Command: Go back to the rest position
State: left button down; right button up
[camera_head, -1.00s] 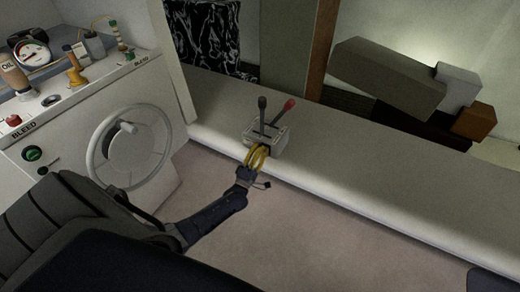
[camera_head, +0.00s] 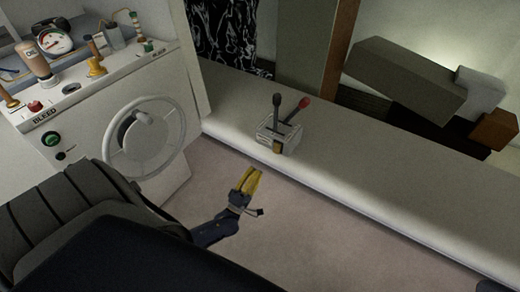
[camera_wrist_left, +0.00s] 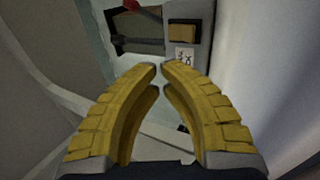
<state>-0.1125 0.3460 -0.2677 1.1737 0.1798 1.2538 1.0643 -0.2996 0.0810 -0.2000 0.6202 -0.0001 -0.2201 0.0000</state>
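My left gripper (camera_head: 253,171) has yellow ribbed fingers and is over the pale floor, in front of the bench. In the left wrist view its fingertips (camera_wrist_left: 160,65) nearly meet, with only a narrow gap and nothing between them. A grey control box (camera_head: 279,136) sits on the bench edge, apart from the gripper. It has a black lever (camera_head: 276,104) and a red-tipped lever (camera_head: 303,103), and a tan switch on its front (camera_head: 278,147). In the left wrist view the switch (camera_wrist_left: 182,33) lies beyond the fingertips. My right gripper is out of view.
A white console with a grey handwheel (camera_head: 145,140) stands at the left. A dark ribbed seat (camera_head: 62,205) fills the lower left. The long bench (camera_head: 370,180) runs to the right. Grey and brown blocks (camera_head: 405,75) are behind it. Floor at centre is clear.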

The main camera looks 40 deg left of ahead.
pick_arm(q)
jog(key=shift+s+f, duration=0.1)
jog(key=shift+s, duration=0.3)
